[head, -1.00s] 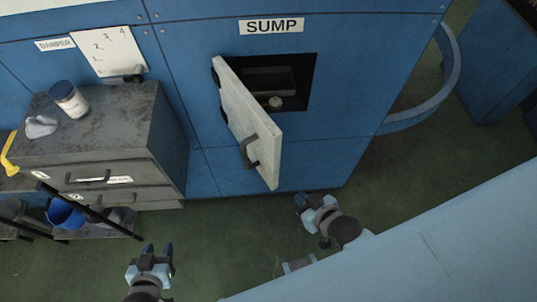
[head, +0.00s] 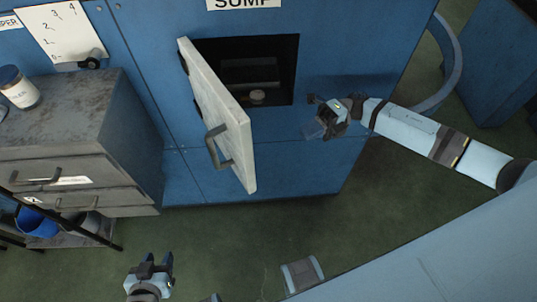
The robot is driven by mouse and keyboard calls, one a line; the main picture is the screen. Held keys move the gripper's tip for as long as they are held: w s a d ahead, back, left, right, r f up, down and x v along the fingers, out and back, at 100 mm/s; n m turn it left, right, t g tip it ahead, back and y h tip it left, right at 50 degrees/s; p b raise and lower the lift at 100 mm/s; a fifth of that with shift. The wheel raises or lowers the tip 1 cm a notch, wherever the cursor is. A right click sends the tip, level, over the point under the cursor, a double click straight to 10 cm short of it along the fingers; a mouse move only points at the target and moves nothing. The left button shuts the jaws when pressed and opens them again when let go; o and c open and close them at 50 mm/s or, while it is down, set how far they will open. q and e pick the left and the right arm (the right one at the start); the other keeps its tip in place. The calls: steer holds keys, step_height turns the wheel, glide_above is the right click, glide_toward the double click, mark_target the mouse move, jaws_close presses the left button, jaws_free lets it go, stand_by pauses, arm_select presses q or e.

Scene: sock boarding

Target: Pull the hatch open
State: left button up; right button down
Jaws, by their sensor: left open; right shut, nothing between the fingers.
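The hatch (head: 225,118) is a pale panel hinged at the left of a dark square opening (head: 272,62) below the SUMP label (head: 243,4). It stands swung outward, with a grey handle (head: 216,147) on its outer face. My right gripper (head: 312,116) is shut and empty, in front of the blue wall just right of and below the opening, apart from the hatch. My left gripper (head: 152,262) is open and empty, low in the view over the floor, well below the hatch.
A grey drawer cabinet (head: 70,110) stands left of the hatch, with a lidded jar (head: 20,88) on top. A blue bucket (head: 38,222) is below it. A numbered white sheet (head: 58,32) hangs on the wall. Green floor (head: 230,235) below the hatch is clear.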

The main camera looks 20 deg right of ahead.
steer(key=s+a+p, duration=0.3)
steer(key=a, duration=1)
steer(key=shift+a, duration=0.2)
steer(key=s+a+m+t+p, duration=0.1)
steer(key=a, duration=0.7)
steer(key=shift+s+a+t, duration=0.2)
steer(key=shift+t, duration=0.1)
steer(key=shift+d, duration=0.1)
